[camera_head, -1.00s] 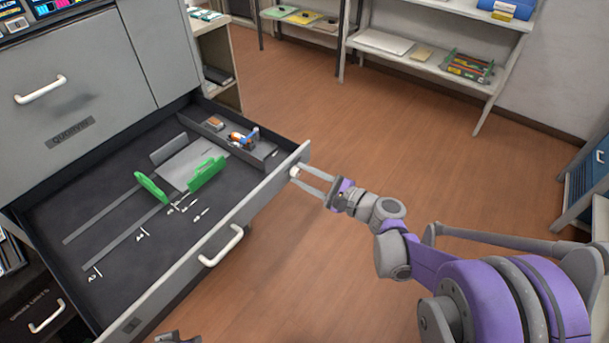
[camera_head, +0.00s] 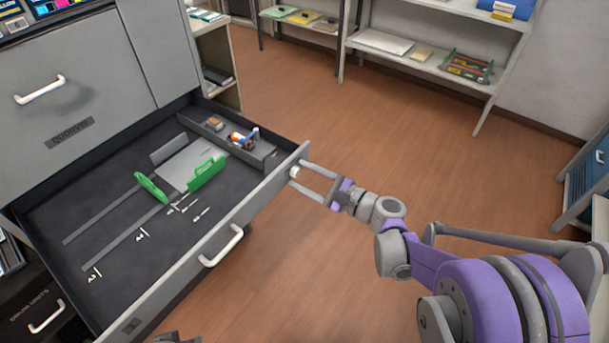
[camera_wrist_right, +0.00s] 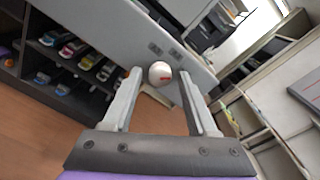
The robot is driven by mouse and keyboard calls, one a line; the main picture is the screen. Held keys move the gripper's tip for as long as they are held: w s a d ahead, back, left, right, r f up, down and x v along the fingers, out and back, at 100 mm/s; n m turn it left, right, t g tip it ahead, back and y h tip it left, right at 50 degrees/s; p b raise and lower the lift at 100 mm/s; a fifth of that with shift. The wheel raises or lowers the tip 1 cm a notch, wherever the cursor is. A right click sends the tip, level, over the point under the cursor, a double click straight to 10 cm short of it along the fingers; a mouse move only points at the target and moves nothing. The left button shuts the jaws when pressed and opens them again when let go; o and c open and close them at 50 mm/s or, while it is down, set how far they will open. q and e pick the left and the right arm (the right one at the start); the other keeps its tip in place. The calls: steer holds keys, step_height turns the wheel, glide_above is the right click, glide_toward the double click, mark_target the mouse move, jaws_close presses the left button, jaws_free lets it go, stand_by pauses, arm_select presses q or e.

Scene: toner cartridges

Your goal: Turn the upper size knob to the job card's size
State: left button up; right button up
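A white round knob (camera_head: 294,172) sits on the front of the open drawer near its right end. In the right wrist view the knob (camera_wrist_right: 160,74) shows a red mark on its face. My right gripper (camera_head: 302,180) is open, with one finger on each side of the knob. In the wrist view a gap shows between the knob and each fingertip. A bit of my left gripper (camera_head: 178,338) shows at the bottom edge of the head view; its fingers cannot be made out. I cannot pick out the job card.
The pulled-out drawer (camera_head: 110,275) has a white handle (camera_head: 222,246) and green paper guides (camera_head: 206,173). A side compartment in it holds small parts (camera_head: 243,138). A shelf (camera_head: 420,63) stands at the back. The floor (camera_head: 330,250) around my right forearm is clear.

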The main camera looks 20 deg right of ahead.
steer(key=shift+o, duration=0.3)
steer(key=shift+d, duration=0.1)
steer(key=v, duration=1)
steer(key=shift+s+d+p, duration=0.15)
steer(key=shift+s+p, duration=0.2)
steer(key=shift+p, duration=0.1)
